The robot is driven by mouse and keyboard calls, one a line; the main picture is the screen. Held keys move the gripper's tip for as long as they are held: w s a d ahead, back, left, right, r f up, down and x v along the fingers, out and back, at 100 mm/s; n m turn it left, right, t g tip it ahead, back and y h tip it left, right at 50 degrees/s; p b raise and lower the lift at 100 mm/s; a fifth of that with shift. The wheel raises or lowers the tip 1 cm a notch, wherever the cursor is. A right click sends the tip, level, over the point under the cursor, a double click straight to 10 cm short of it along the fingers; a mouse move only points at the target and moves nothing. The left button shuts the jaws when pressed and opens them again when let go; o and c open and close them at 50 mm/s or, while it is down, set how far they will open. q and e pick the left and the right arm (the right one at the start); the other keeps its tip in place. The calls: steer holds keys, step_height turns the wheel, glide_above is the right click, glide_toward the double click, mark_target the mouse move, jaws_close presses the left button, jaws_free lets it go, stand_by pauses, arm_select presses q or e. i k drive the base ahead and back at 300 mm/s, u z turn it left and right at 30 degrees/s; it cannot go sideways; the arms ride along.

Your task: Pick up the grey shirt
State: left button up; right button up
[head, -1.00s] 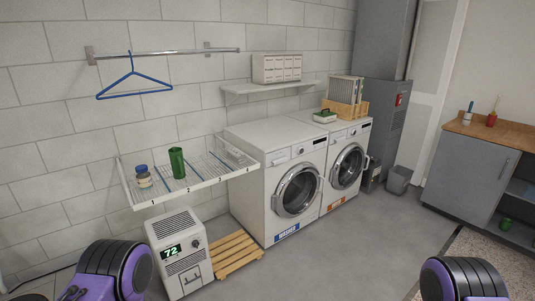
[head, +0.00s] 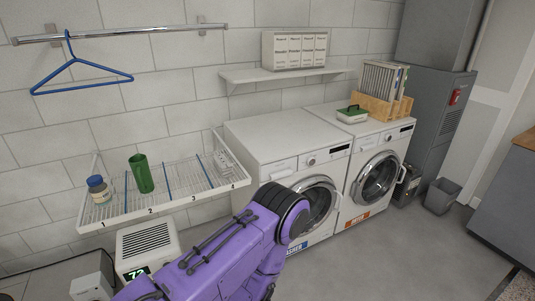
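I cannot make out a grey shirt in the head view. A blue hanger (head: 82,78) hangs empty from the metal rail on the wall. The washer (head: 290,150) and dryer (head: 372,131) stand side by side; their round doors look shut, and my arm partly covers the washer's door. I cannot tell what is inside them. One purple arm of mine reaches up from the bottom edge in front of the washer. Neither of my grippers shows.
A wire shelf (head: 183,209) with numbered sections holds a blue-lidded jar (head: 98,190) and a green tumbler (head: 141,174). A dehumidifier (head: 147,245) stands below.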

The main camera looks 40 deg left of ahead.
mark_target(225, 168)
steer(key=u, duration=0.1)
steer(key=i, duration=1.15)
steer(key=u, duration=0.95)
steer(key=i, duration=0.85)
steer(key=u, duration=0.8)
